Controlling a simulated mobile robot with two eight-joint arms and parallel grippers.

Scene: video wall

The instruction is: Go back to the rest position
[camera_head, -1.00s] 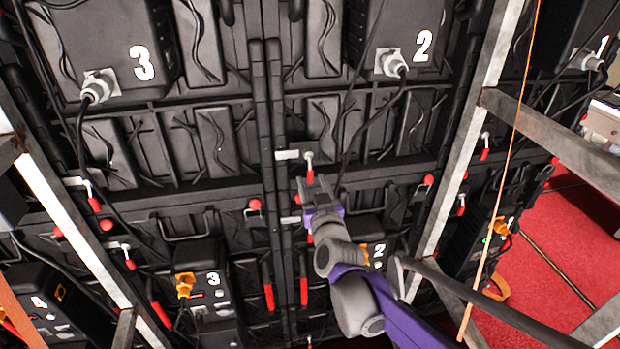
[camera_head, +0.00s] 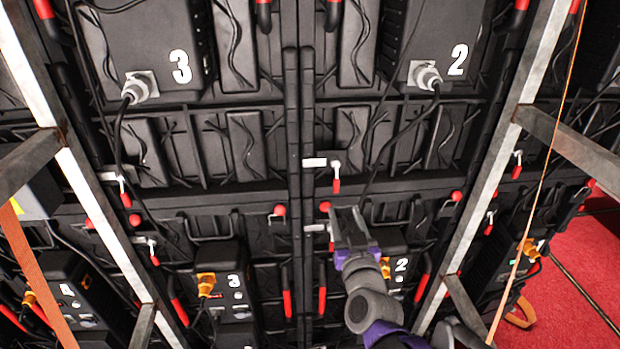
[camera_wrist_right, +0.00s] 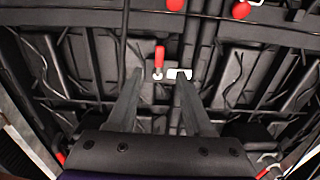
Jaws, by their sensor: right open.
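My right gripper (camera_head: 346,222) is in the lower middle of the head view, in front of the back of the video wall (camera_head: 240,195). Its two grey fingers are apart and nothing shows between them. In the right wrist view the open fingers (camera_wrist_right: 158,100) point toward the wall. A red-handled latch (camera_wrist_right: 159,58) and a white plate (camera_wrist_right: 179,74) show beyond the fingertips. The same kind of red latch (camera_head: 336,178) is just above the gripper in the head view. My left gripper is not in view.
Metal struts stand on the left (camera_head: 100,215) and right (camera_head: 490,180) of the arm. Boxes numbered 3 (camera_head: 140,50) and 2 (camera_head: 440,50) carry hanging black cables. An orange strap (camera_head: 30,270) is at left. Red floor (camera_head: 585,265) shows at right.

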